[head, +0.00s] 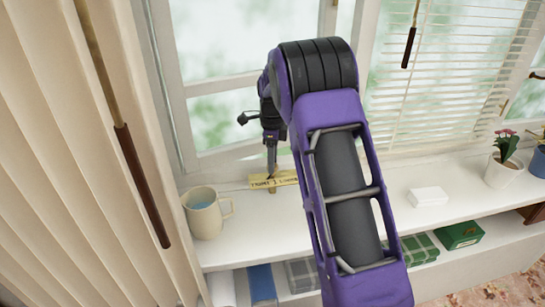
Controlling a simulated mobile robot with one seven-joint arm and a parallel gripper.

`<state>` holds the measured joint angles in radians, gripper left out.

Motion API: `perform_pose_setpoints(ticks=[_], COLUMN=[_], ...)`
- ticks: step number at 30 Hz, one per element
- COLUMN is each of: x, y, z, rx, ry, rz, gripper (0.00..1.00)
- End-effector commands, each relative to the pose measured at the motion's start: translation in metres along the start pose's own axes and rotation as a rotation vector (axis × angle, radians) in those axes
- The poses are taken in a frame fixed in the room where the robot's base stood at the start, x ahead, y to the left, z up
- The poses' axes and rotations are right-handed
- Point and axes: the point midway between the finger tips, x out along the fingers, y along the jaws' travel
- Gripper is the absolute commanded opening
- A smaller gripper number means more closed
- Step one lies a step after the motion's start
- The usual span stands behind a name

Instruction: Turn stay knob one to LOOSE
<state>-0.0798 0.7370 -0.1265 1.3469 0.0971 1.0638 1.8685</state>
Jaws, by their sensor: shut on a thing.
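A small yellow plate (286,180) with dark lettering lies on the white sill below the window. The lettering is too small to read with certainty. My gripper (271,173) points down at the middle of this plate, in front of the window frame. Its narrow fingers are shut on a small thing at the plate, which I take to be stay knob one. The fingers mostly hide the knob, and I cannot tell which way it is turned.
A cream mug (204,213) stands on the sill left of the plate. A white box (428,196) and a potted flower (501,165) are to the right. Vertical blinds (60,150) and a hanging wand (143,187) are at left. Folded cloths (420,248) lie on the shelf below.

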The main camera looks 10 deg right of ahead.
Motion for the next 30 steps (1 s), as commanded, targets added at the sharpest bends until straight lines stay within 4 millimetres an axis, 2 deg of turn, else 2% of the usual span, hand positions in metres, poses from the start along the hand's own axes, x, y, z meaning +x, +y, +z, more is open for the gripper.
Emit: perform_pose_setpoints(ticks=[30], x=[-0.0008], y=[0.0001], z=[0.0001], rx=[-0.964], ry=[-0.001], rz=[0.0], gripper=[0.0])
